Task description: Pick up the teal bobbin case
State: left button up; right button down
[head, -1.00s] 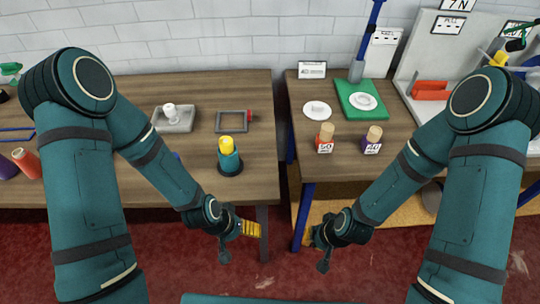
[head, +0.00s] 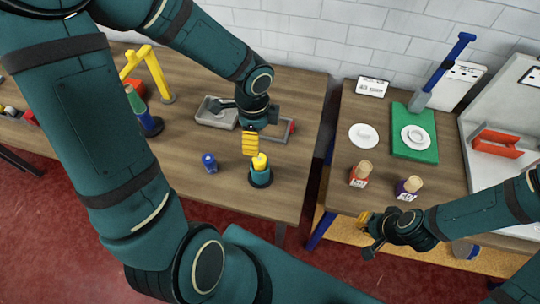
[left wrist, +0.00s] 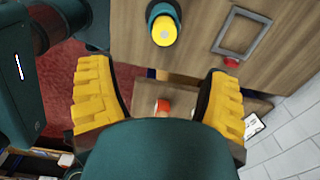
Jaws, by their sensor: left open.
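A teal case (head: 260,179) with a yellow top stands upright on the left wooden table, near its front right. I take it to be the teal bobbin case. It also shows in the left wrist view (left wrist: 163,10), at the top and beyond the fingertips. My left gripper (head: 250,143) is above and just behind it in the head view. The wrist view shows its yellow fingers (left wrist: 158,95) spread apart, with nothing gripped between them. My right gripper (head: 365,232) is in front of the right table. Its jaw opening is unclear.
A small blue item (head: 209,160) stands left of the case. A grey tray (head: 204,117) and a square frame (head: 281,137) with a red knob lie behind it. A gap separates the two tables. Red-based (head: 358,176) and purple-based (head: 408,189) spools stand on the right table.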

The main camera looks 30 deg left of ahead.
pick_arm(q)
send_over(259, 158)
jog(key=s, duration=0.1)
notch_tip(259, 158, down, 7)
jog(key=shift+f+b, duration=0.1)
jog(key=shift+b, duration=0.35)
jog(key=shift+w+d+f+b, duration=0.15)
jog(key=shift+f+b, duration=0.1)
jog(key=shift+f, duration=0.8)
jog(key=shift+w+a+f+b, duration=0.1)
jog(key=shift+w+f+b, duration=0.15)
jog(key=shift+f, duration=0.85)
jog(key=shift+w+d+f+b, duration=0.1)
jog(key=shift+f+b, duration=0.2)
jog(key=shift+f, duration=0.75)
grip_shut()
